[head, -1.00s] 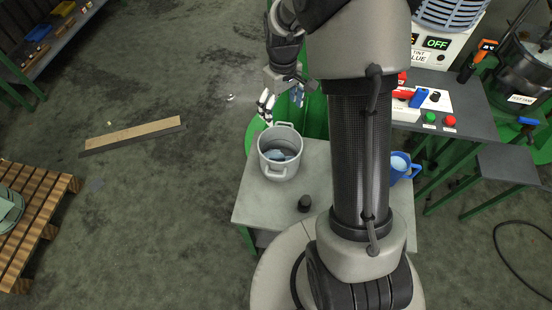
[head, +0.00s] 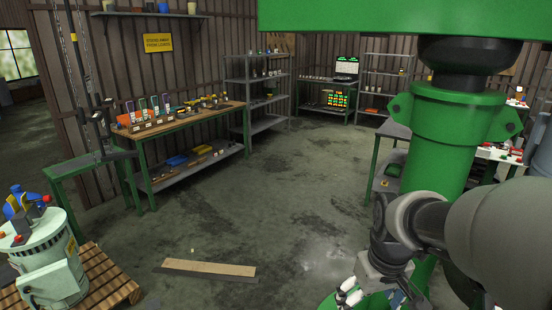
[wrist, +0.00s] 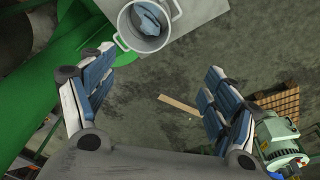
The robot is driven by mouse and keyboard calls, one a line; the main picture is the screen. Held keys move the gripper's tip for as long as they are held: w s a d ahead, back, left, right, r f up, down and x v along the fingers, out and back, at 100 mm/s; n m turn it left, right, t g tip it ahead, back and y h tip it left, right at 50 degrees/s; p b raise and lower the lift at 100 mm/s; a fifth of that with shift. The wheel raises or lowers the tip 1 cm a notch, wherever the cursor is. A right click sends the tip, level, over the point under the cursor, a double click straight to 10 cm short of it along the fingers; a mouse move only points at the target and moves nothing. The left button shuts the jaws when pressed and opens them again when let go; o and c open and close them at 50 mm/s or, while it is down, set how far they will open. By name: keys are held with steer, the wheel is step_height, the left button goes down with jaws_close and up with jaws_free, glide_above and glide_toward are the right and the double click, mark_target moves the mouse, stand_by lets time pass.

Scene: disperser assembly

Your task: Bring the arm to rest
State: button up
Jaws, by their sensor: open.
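My gripper (head: 372,290) shows at the bottom of the head view, at the end of my grey arm. It is in front of the large green column (head: 440,150). In the wrist view my gripper (wrist: 160,98) has its two blue-padded fingers spread wide, with nothing between them. A light grey two-handled pot (wrist: 128,32) stands on the grey table (wrist: 200,10) at the top of the wrist view, beyond the fingers and apart from them. A blue-grey thing lies inside the pot.
A workbench (head: 190,118) with tools stands along the left wall, with shelves (head: 265,100) beyond it. A pale green machine (head: 45,260) sits on a wooden pallet (head: 110,275) at lower left. A plank (head: 210,268) lies on the floor. The middle floor is open.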

steer(key=s+a+r+m+t, duration=0.1)
steer(key=s+a+r, duration=0.1)
steer(key=s, duration=0.6)
steer(key=s+a+r+t+b, duration=0.1)
steer(key=s+a+r, duration=0.1)
steer(key=s, duration=0.6)
steer(key=shift+s+a+r+m+t, duration=0.2)
steer(key=shift+a+m+t, duration=0.2)
stand_by(0.7)
